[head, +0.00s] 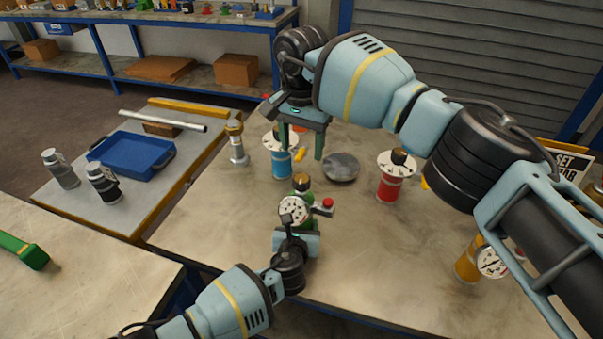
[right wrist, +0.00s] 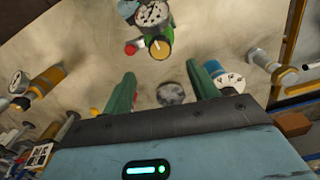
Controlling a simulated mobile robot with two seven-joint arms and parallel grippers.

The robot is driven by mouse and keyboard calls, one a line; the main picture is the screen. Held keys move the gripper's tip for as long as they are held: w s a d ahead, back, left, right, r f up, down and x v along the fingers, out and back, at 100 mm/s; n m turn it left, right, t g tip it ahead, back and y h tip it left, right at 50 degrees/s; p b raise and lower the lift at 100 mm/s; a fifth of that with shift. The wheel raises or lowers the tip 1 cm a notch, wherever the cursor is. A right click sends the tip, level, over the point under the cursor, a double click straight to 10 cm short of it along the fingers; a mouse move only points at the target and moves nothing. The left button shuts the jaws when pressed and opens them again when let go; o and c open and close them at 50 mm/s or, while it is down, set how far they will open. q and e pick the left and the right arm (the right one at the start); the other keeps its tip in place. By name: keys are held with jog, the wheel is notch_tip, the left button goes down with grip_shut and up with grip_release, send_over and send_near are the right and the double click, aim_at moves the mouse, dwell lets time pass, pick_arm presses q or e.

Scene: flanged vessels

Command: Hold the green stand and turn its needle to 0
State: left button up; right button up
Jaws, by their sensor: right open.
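The green stand (head: 306,221) stands upright near the front middle of the table, with a white dial (head: 293,210), a dark and brassy knob (head: 301,183) on top and a red-capped side piece (head: 327,204). Its dial (right wrist: 153,14) and knob (right wrist: 160,47) show at the top of the right wrist view. The needle's reading is too small to tell. My left gripper (head: 297,236) is right up against the stand from the front; its fingers are hidden. My right gripper (head: 302,150) is open and empty behind the stand, its green fingers (right wrist: 163,75) apart and pointing down.
A blue vessel (head: 281,165) and a grey disc (head: 341,167) are near my right gripper. A red vessel (head: 388,185) and a yellow one (head: 467,266) stand to the right. A silver flanged post (head: 236,143) is at left. A blue tray (head: 132,154) lies on the side table.

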aim_at(301, 178)
notch_tip(301, 178, down, 9)
jog(key=shift+r, duration=0.1)
dwell(0.4)
jog(key=c, duration=1)
